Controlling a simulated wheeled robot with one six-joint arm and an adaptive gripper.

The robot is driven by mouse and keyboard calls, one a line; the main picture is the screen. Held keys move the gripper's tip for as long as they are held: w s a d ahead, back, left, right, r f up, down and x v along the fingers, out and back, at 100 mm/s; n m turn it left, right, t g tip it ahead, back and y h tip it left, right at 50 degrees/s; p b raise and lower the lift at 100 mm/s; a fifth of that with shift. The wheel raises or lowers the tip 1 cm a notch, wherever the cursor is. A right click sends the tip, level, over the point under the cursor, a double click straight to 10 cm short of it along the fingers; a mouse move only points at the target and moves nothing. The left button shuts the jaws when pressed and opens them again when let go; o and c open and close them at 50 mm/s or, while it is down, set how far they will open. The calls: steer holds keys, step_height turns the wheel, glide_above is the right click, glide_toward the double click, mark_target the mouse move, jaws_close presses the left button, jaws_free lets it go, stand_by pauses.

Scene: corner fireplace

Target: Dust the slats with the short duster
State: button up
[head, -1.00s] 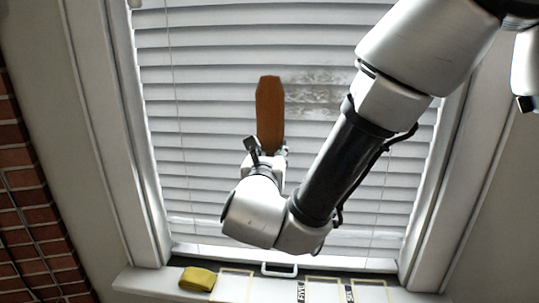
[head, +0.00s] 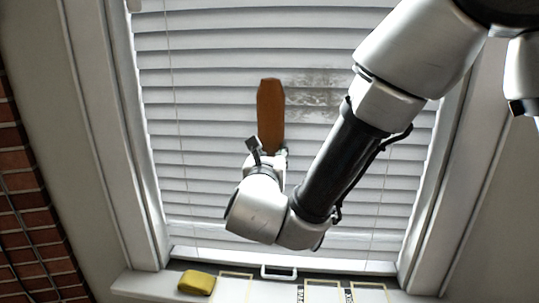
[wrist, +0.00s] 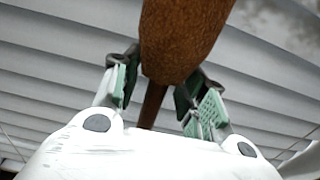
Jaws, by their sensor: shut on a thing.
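The short duster (head: 270,115), a brown paddle-like head, stands upright in front of the white slats (head: 215,60) in the head view. My gripper (head: 270,157) is below the head, shut on the duster's thin handle. In the wrist view, green-padded fingers (wrist: 158,98) flank the handle, and the brown head (wrist: 183,38) rises above them. A grey dust patch (head: 316,93) lies on the slats just right of the duster. Whether the head touches the slats cannot be told.
A yellow folded cloth or sponge (head: 196,283) lies on the white sill (head: 145,284). A white handle-like piece (head: 279,271) and several outlined rectangles are near it. The window frame (head: 128,130) bounds the slats; a brick wall (head: 25,200) is at far left.

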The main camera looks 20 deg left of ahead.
mark_target(315, 131)
steer(key=shift+w+d+r, duration=0.85)
steer(key=shift+d+r, duration=0.4)
steer(key=shift+d, duration=3.95)
steer(key=shift+s+a, duration=0.3)
steer(key=shift+a, duration=1.5)
steer(key=shift+s+a, duration=0.35)
steer(key=shift+a, duration=1.4)
steer(key=shift+s+a, duration=0.3)
steer(key=shift+a, duration=1.5)
steer(key=shift+s+a, duration=0.2)
steer(key=shift+a, duration=1.55)
steer(key=shift+s+a, duration=0.2)
steer(key=shift+a, duration=1.5)
steer(key=shift+s+a, duration=0.2)
steer(key=shift+a, duration=1.55)
steer(key=shift+r, duration=1.2)
steer(key=shift+w+d, duration=0.1)
steer(key=shift+d, duration=1.7)
steer(key=shift+w+d+r, duration=0.1)
steer(key=shift+w+d, duration=0.4)
steer(key=shift+d, duration=2.4)
steer(key=shift+w+d+f, duration=0.1)
steer(key=shift+w+d, duration=0.35)
steer(key=shift+d, duration=2.5)
steer(key=shift+w+d+r, duration=0.1)
steer(key=shift+w+d, duration=0.4)
steer(key=shift+d, duration=2.4)
